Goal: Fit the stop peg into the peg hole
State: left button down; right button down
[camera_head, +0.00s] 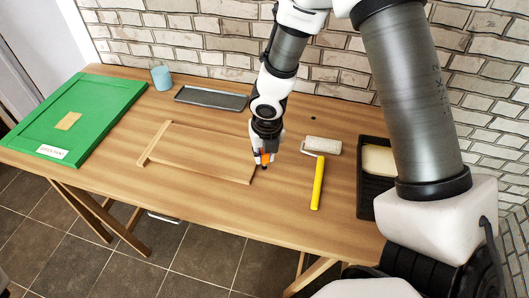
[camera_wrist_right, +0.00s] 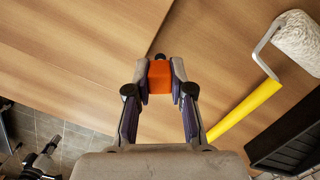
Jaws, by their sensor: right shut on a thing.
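The orange stop peg (camera_wrist_right: 160,77) is between the fingertips of my right gripper (camera_wrist_right: 159,82) in the wrist view. A dark round piece shows just beyond the orange part. In the head view the orange peg (camera_head: 265,158) shows at the fingertips of my right gripper (camera_head: 264,160), above the table by the right end of a wooden panel (camera_head: 200,150).
A paint roller (camera_head: 317,184) with a yellow handle lies right of the gripper, with a black paint tray (camera_head: 366,190) beyond it. A grey tray (camera_head: 211,98), a blue cup (camera_head: 161,77) and a green panel (camera_head: 104,101) are to the left.

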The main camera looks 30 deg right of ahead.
jog(key=shift+f+b, duration=0.7)
jog(key=shift+f, duration=0.15)
jog(key=shift+r, duration=0.2)
jog(key=shift+r+p, duration=0.4)
jog(key=shift+p, duration=0.35)
jog(key=shift+p, duration=0.3)
dwell(0.6)
jog(key=shift+f+b, duration=0.55)
jog(key=c, duration=0.9)
grip_release()
jog(key=shift+c, duration=0.2)
jog(key=shift+r, duration=0.1)
